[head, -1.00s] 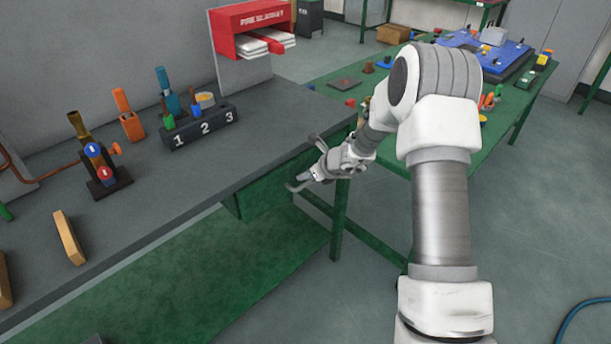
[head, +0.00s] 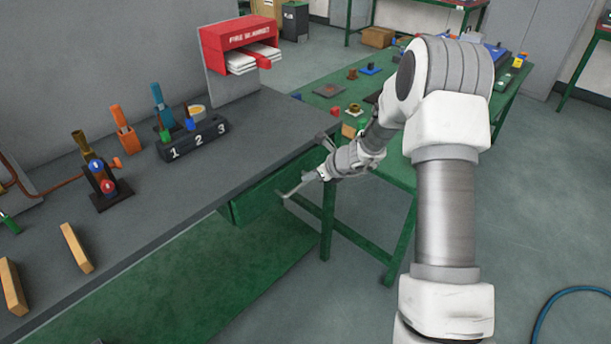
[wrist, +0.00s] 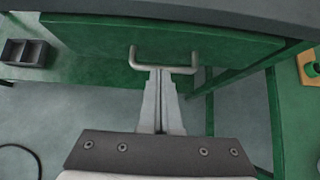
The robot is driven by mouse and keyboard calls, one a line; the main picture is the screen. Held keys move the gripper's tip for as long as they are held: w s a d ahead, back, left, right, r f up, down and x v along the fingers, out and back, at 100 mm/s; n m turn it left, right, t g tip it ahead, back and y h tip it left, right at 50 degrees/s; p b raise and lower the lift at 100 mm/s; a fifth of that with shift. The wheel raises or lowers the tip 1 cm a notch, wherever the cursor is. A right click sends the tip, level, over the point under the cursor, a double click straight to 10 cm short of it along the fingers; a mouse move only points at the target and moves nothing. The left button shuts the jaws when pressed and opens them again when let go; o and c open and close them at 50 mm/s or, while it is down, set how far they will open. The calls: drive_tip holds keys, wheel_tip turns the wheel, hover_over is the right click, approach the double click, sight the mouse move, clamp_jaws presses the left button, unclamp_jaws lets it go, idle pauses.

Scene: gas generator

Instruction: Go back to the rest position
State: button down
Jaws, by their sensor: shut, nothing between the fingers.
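My gripper (head: 291,193) is shut and empty, held in front of the bench's green drawer (head: 262,200). In the wrist view my gripper (wrist: 160,72) has its fingers together, pointing at the drawer front (wrist: 95,42). The fingertips overlap the metal drawer handle (wrist: 190,69) in that view. I cannot tell whether they touch it. The drawer looks closed. My arm reaches out bent from the right side of the head view.
The grey bench (head: 260,120) carries a numbered block (head: 195,138), a valve stand (head: 105,185) and wooden blocks (head: 75,247). A green table (head: 335,105) stands behind my arm. Open floor (head: 540,190) lies right.

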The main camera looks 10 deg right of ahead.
drive_tip(key=shift+s+d+r, duration=0.1)
drive_tip(key=shift+r, duration=0.1)
drive_tip(key=s+a+r+n+g+p, duration=0.1)
drive_tip(key=s+a+r+n, duration=0.2)
drive_tip(key=s+r+n, duration=0.65)
drive_tip(key=s+a+r+n+g+p, duration=0.15)
drive_tip(key=s+r+n, duration=0.45)
drive_tip(key=r, duration=0.7)
drive_tip(key=s+d+r+n+h+p, duration=0.1)
drive_tip(key=s+d+r+n+h, duration=0.1)
drive_tip(key=s, duration=0.5)
drive_tip(key=s+d+r+n+h+p, duration=0.1)
drive_tip(key=s+d+r+n, duration=0.1)
drive_tip(key=s+n, duration=0.4)
drive_tip(key=s+d+r+n+t+h+p, duration=0.1)
drive_tip(key=s+r+n, duration=0.3)
drive_tip(key=s, duration=0.5)
drive_tip(key=shift+d+r+n+h, duration=0.3)
drive_tip(key=shift+d+n+h, duration=0.15)
drive_tip(key=shift+d+h, duration=0.35)
drive_tip(key=shift+s, duration=0.1)
